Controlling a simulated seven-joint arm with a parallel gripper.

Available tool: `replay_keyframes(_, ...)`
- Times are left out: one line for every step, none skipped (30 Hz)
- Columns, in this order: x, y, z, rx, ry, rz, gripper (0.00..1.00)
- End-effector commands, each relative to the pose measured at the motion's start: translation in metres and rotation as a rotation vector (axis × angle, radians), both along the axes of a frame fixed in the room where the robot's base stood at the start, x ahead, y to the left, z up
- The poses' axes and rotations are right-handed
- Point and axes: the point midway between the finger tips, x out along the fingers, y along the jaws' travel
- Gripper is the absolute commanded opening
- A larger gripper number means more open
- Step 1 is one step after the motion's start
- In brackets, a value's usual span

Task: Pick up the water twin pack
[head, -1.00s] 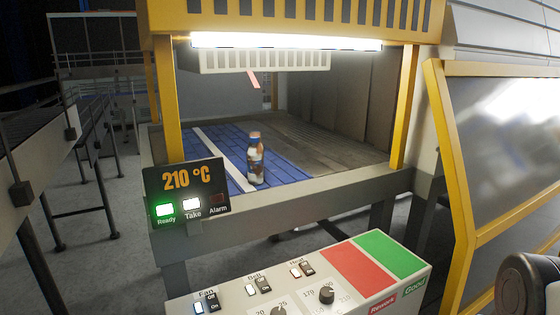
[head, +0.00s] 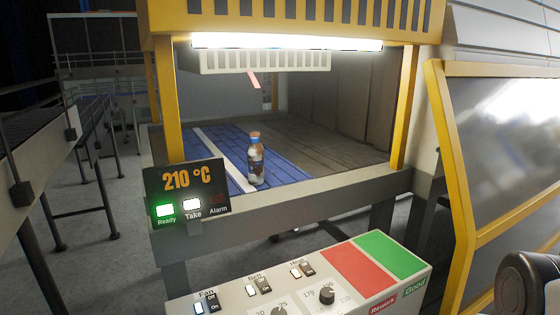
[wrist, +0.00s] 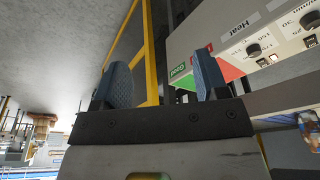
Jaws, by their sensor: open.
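In the head view a bottle-shaped pack (head: 256,160) with an orange-brown cap and a blue, white and brown label stands upright on the blue belt, near the front edge of the machine opening. Only one bottle shape shows clearly, so I cannot tell whether a second is behind it. Part of what looks like the same pack shows at the right edge of the wrist view (wrist: 311,130). In the wrist view my gripper (wrist: 164,78) has its two blue ribbed fingers wide apart with nothing between them. It is away from the pack and not touching it.
The yellow-framed machine (head: 172,95) surrounds the opening, with a lit lamp bar (head: 287,41) across its top. A display (head: 187,189) reads 210 °C, with Ready and Take lit. A control panel (head: 230,297) with switches, knobs, red Rework and green Good pads stands in front.

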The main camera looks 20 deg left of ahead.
Motion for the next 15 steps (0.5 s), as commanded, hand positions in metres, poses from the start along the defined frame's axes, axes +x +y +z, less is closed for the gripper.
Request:
replay_keyframes(0.003,0.000,0.002,-0.007,-0.003,0.013,0.67)
replay_keyframes(0.006,0.000,0.003,-0.015,-0.006,0.024,0.67)
replay_keyframes(0.011,0.000,0.006,-0.027,-0.009,0.045,0.67)
replay_keyframes(0.015,0.001,0.007,-0.038,-0.013,0.062,0.67)
replay_keyframes(0.019,0.001,0.010,-0.050,-0.016,0.084,0.67)
replay_keyframes(0.027,0.001,0.014,-0.071,-0.024,0.118,0.67)
replay_keyframes(0.034,0.002,0.017,-0.087,-0.029,0.145,0.67)
replay_keyframes(0.042,0.003,0.020,-0.108,-0.036,0.178,0.67)
replay_keyframes(0.053,0.004,0.025,-0.137,-0.045,0.226,0.67)
replay_keyframes(0.062,0.005,0.029,-0.159,-0.052,0.263,0.67)
replay_keyframes(0.071,0.007,0.034,-0.184,-0.061,0.304,0.67)
replay_keyframes(0.085,0.010,0.040,-0.220,-0.072,0.363,0.67)
replay_keyframes(0.096,0.012,0.045,-0.247,-0.080,0.408,0.67)
replay_keyframes(0.106,0.015,0.050,-0.276,-0.090,0.455,0.67)
replay_keyframes(0.122,0.019,0.056,-0.315,-0.100,0.518,0.67)
